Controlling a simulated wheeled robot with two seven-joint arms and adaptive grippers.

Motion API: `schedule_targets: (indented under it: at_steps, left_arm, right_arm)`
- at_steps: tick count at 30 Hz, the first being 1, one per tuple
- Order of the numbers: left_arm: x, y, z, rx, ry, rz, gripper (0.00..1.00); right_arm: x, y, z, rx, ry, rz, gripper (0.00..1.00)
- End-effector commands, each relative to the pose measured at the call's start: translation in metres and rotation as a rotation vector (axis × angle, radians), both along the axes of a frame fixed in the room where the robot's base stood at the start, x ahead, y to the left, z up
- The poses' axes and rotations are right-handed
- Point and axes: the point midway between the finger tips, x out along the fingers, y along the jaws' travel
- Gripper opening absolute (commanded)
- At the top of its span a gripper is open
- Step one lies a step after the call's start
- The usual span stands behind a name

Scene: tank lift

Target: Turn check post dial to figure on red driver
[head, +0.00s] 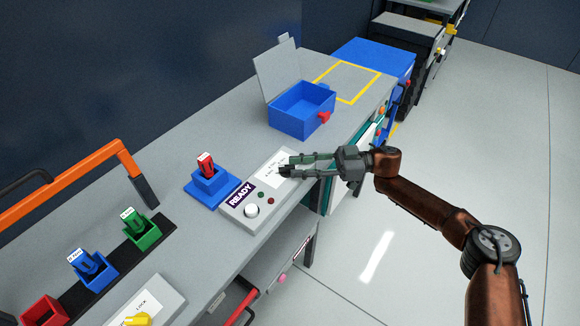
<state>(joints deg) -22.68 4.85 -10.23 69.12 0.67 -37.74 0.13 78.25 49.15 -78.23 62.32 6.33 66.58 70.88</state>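A red driver (205,163) with a small label stands upright in a blue holder (211,185) on the bench. The figure on its label is too small to read. Beside it is a grey check post panel (233,216) with a READY display (241,194), a round white dial (251,210), and small green and red lights. My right gripper (287,166) reaches in from the right above the panel's printed card (268,178), partly covering it. Its fingers are apart and empty, away from the dial. My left gripper is not in view.
An open blue box (301,112) with a red latch stands farther back, near a yellow-taped square (347,82). An orange bar (70,182) spans the left. Blue (92,267) and green (143,232) holders with drivers stand in front. Clear floor lies right of the bench.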

Motion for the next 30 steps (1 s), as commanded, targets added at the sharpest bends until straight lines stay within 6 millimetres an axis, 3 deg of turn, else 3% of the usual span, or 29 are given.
schedule_targets:
  at_steps: [6, 12, 18, 30]
  left_arm:
    - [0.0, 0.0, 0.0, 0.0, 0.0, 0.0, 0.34]
    - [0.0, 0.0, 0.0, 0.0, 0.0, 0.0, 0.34]
    - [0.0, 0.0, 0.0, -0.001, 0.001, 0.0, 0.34]
    - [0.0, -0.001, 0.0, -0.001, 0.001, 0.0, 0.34]
  right_arm:
    - [0.005, -0.048, -0.001, -0.001, -0.001, -0.003, 0.29]
    - [0.007, -0.077, 0.0, 0.0, 0.0, -0.001, 0.29]
    - [0.008, -0.087, 0.0, 0.0, 0.0, 0.001, 0.29]
    - [0.007, -0.087, 0.0, 0.0, 0.0, 0.001, 0.29]
